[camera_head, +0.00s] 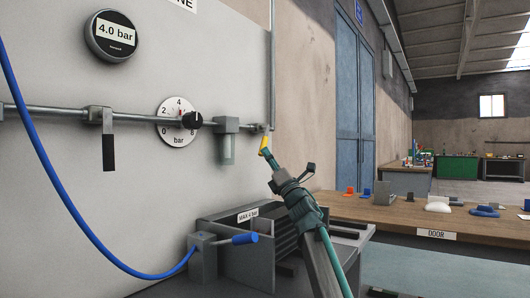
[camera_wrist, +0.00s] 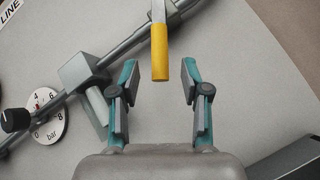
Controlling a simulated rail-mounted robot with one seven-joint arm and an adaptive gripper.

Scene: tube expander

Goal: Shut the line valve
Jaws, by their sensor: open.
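A yellow valve handle (camera_head: 264,144) hangs down from a small fitting at the right end of the wall pipe. My gripper (camera_wrist: 160,78) is open, with a visible gap on both sides of the handle. In the head view my gripper (camera_head: 270,166) is just below the handle, partly hidden behind my wrist. A second valve with a black lever (camera_head: 108,153) hangs straight down farther left on the same pipe.
A regulator dial (camera_head: 172,135) with a black knob and a filter bowl (camera_head: 227,148) sit on the pipe. A digital gauge (camera_head: 112,36) reads 4.0 bar. Below stands a grey machine (camera_head: 262,265) with a blue-handled lever and hose. A wooden bench (camera_head: 400,215) is at right.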

